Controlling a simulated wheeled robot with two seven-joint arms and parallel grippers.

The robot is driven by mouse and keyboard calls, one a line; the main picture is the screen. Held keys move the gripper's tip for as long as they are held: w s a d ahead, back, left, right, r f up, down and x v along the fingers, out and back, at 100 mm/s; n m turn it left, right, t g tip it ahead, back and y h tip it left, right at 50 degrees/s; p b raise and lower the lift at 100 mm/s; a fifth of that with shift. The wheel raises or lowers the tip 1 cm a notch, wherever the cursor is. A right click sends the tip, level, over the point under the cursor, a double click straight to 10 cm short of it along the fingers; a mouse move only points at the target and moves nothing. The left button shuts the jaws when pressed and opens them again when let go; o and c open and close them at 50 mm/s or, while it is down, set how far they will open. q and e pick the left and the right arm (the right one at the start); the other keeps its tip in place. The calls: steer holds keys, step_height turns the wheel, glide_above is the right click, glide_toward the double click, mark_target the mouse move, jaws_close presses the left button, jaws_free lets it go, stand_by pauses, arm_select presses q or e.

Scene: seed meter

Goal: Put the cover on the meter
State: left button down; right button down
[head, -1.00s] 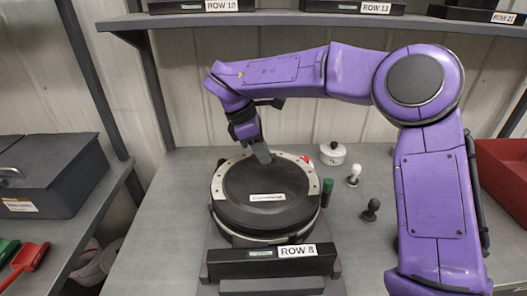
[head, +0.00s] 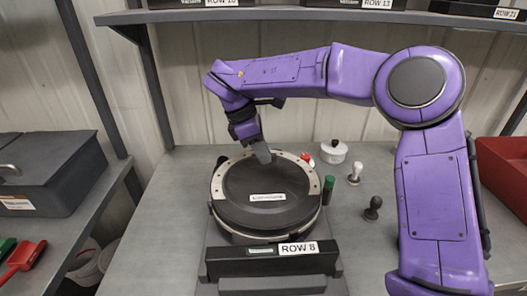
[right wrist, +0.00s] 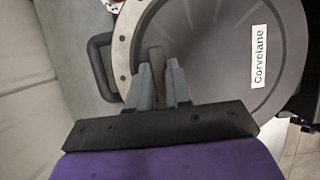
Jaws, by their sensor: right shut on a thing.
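The meter is a round body with a pale metal ring (head: 218,187) dotted with small holes. The dark round cover (head: 262,215), with a white label reading "Corvelane", lies within the ring and looks level. Whether it is fully seated I cannot tell. My right gripper (head: 262,154) is at the far edge of the cover. In the right wrist view, the gripper (right wrist: 161,82) is shut on a narrow upright tab (right wrist: 156,59) at the rim of the cover (right wrist: 215,65). A dark curved handle (right wrist: 97,62) is beside the ring. My left gripper is not in view.
A ROW 8 block (head: 240,263) stands in front of the meter. To the right are a green cylinder (head: 328,189), a white lidded pot (head: 334,152), a white knobbed piece (head: 354,173) and a dark one (head: 373,208). A red bin (head: 505,175) is at far right.

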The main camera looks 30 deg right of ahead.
stand_by(0.4)
steer(key=shift+f+b, duration=0.15)
steer(key=shift+b, duration=0.3)
stand_by(0.3)
steer(key=shift+f+b, duration=0.1)
steer(key=shift+b, duration=0.2)
steer(key=c, duration=1)
jaws_free()
steer(key=shift+c, duration=0.3)
